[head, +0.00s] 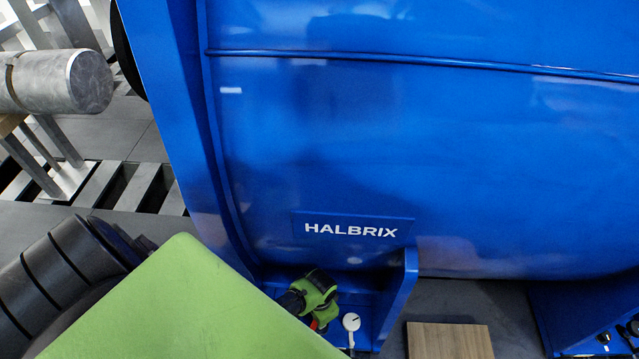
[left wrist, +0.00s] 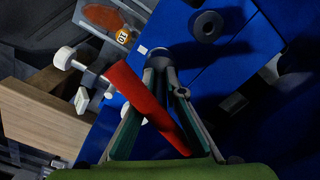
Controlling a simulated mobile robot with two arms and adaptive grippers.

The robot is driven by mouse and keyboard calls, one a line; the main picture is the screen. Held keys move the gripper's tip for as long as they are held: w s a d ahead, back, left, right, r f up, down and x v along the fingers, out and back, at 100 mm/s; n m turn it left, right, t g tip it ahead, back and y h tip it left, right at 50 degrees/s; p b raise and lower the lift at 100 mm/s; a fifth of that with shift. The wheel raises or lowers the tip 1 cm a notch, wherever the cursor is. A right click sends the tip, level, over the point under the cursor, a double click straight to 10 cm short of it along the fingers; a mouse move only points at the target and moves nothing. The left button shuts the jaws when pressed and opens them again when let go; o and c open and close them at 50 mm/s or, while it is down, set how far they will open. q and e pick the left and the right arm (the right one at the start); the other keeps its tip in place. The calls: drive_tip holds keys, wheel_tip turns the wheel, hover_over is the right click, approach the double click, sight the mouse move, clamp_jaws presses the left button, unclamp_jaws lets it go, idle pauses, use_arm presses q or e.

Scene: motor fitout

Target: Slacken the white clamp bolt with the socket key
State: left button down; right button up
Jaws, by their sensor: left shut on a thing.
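My left gripper (left wrist: 160,72) is shut on the red handle of the socket key (left wrist: 143,98) in the left wrist view. My right gripper is not in view.
A wooden block (head: 448,340) lies right of the bolt and shows at the left of the left wrist view (left wrist: 45,112). A blue upright bracket (head: 398,300) stands close beside the bolt.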

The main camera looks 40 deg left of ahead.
use_arm(q)
drive_tip(key=shift+f+b, duration=0.7)
drive_tip(key=shift+f, duration=0.25)
idle(0.3)
drive_tip(key=shift+r+n+p, duration=0.1)
drive_tip(key=shift+n+p, duration=0.25)
drive_tip(key=shift+n, duration=0.25)
drive_tip(key=shift+d+n, duration=0.1)
drive_tip(key=shift+n, duration=0.7)
drive_tip(key=shift+n+p, duration=0.5)
drive_tip(key=shift+n, duration=0.9)
